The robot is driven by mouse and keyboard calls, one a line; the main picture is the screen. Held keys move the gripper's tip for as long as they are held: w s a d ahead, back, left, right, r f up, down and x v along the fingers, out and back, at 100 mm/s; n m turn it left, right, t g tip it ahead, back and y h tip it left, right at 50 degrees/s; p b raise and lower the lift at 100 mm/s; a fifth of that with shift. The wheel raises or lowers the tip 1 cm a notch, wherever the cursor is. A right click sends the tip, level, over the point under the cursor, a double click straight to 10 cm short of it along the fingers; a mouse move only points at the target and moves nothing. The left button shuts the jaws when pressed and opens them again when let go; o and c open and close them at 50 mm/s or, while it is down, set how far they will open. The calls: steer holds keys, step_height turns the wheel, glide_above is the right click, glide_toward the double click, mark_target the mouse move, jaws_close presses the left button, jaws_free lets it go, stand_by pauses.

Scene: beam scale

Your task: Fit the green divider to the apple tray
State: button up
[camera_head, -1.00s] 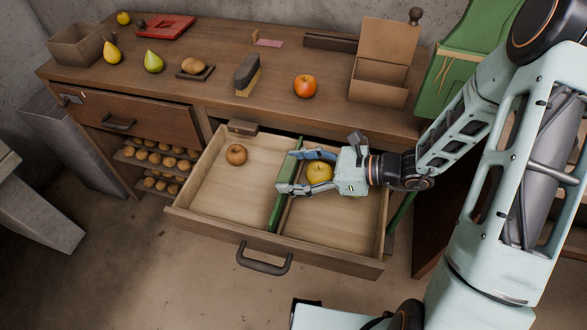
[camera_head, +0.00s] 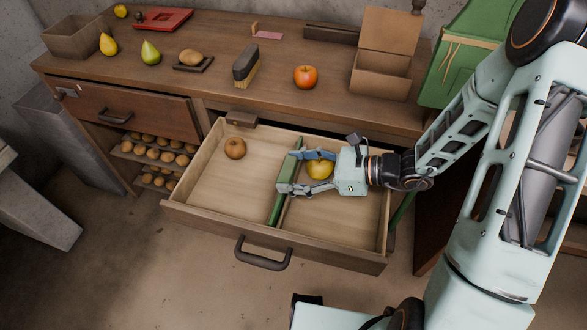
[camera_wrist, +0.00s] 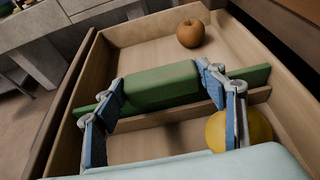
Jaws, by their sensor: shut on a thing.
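The green divider (camera_head: 275,211) lies front to back across the open wooden drawer tray (camera_head: 213,217), between its two halves. My gripper (camera_head: 288,171) is shut on the divider's thick middle block (camera_wrist: 162,84), one finger on each side. In the wrist view a low wooden strip (camera_wrist: 188,111) runs beside the divider. I cannot tell whether the divider is seated against it. A yellow apple (camera_head: 320,169) lies in the right half under my gripper, partly hidden; it also shows in the wrist view (camera_wrist: 250,131). A brown round fruit (camera_head: 235,148) lies in the left half.
On the bench top (camera_head: 210,87) are a brush (camera_head: 246,67), an orange-red fruit (camera_head: 305,77), pears, a potato on a small dark tray and an open box (camera_head: 382,72). The bench edge stands behind the drawer. The left half is mostly clear.

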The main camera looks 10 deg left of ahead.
steer(key=shift+f+b, duration=0.4)
steer(key=shift+f, duration=0.15)
steer(key=o, duration=1.3)
steer(key=shift+o, duration=0.3)
steer(key=o, duration=0.4)
steer(key=shift+d+r, duration=0.15)
steer(key=shift+d, duration=0.05)
steer(key=shift+p+v, duration=1.15)
steer(key=shift+v, duration=1.1)
steer(key=shift+d, duration=0.1)
steer(key=v, duration=1.2)
steer(key=shift+s, duration=0.1)
